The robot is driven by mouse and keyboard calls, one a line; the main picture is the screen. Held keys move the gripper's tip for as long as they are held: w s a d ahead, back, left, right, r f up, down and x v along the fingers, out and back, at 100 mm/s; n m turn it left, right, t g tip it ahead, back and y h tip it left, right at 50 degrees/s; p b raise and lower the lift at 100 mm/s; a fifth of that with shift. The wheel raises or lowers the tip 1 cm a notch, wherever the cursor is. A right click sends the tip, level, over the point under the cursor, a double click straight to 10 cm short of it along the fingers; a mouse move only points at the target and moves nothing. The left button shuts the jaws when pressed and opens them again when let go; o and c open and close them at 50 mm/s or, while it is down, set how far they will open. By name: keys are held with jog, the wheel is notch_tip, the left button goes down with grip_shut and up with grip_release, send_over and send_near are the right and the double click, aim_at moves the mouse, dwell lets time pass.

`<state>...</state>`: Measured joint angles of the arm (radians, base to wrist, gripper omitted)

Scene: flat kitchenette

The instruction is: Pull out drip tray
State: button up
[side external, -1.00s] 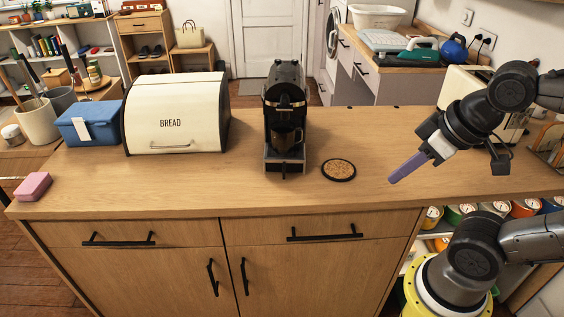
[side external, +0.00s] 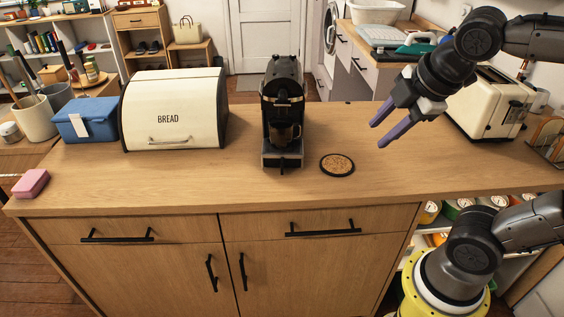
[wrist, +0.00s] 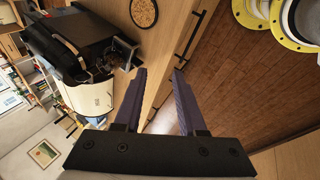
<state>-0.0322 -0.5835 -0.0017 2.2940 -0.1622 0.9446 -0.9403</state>
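The black coffee machine (side external: 283,88) stands upright on the counter near its middle. Its drip tray (side external: 283,158) is at the machine's front base, with a small dark handle at the front, and a dark cup (side external: 284,134) is above it. The machine also shows in the wrist view (wrist: 75,40) at the upper left. My gripper (side external: 378,135) is open and empty, with two purple fingers, above the counter to the right of the machine and apart from it. Its fingers also show in the wrist view (wrist: 160,72).
A round cork coaster (side external: 337,165) lies right of the machine. A cream bread box (side external: 175,110), a blue box (side external: 88,121) and a pink sponge (side external: 31,183) are to the left. A cream toaster (side external: 490,104) stands at the right. The counter front is clear.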

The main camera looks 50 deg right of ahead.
jog(key=w+r+n, duration=0.1)
jog(key=w+n, duration=0.5)
jog(key=n+g+h, duration=0.2)
jog(key=n+g, duration=0.1)
jog(key=n, duration=0.5)
send_over(282, 162)
jog(key=s+a, duration=0.3)
jog(key=a, duration=0.1)
notch_tip(282, 162, down, 8)
jog(key=x, duration=1.3)
jog(key=shift+d+f, duration=0.1)
grip_shut()
